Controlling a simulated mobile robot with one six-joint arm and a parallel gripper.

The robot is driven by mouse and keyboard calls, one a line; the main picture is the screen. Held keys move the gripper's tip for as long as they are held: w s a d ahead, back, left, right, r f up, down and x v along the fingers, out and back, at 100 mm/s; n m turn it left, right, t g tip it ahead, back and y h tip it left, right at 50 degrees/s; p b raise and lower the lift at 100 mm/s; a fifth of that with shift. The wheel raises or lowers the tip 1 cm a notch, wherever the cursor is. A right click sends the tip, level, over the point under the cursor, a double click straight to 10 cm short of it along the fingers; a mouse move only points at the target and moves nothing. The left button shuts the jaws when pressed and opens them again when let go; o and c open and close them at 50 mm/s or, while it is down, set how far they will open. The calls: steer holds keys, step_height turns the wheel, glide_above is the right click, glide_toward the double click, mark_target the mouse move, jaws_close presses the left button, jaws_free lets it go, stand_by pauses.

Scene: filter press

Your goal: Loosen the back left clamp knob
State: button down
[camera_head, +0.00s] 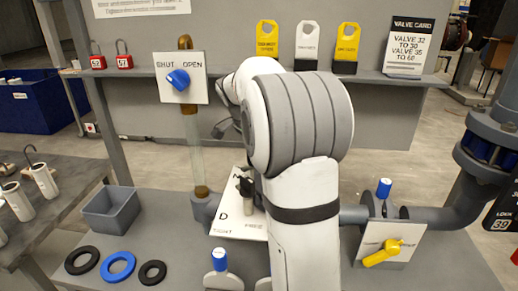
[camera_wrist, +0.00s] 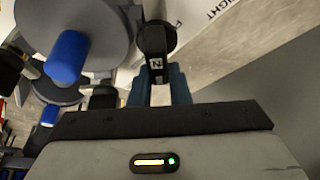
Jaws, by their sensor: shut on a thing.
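In the wrist view, a black clamp knob (camera_wrist: 156,38) with a white mark stands at the tips of my gripper (camera_wrist: 162,84). The blue fingers are shut on its lower part, one on each side. From these views I cannot tell for sure that it is the back left knob. Other black knob-like parts (camera_wrist: 103,97) show to the left, apart from the fingers. In the head view my white and grey arm hides most of the press; the white lettered plate (camera_head: 232,222) and a small black part beside it show at the arm's left edge.
A blue SHUT/OPEN valve knob (camera_head: 178,80) is at the back left. A yellow lever (camera_head: 382,254) is at the right. A grey bin (camera_head: 110,210) and several rings (camera_head: 117,266) lie on the bench at left.

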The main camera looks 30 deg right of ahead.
steer(key=shift+a, duration=0.15)
steer(key=c, duration=1.5)
jaws_free()
steer(key=shift+w, duration=0.1)
steer(key=shift+o, duration=0.7)
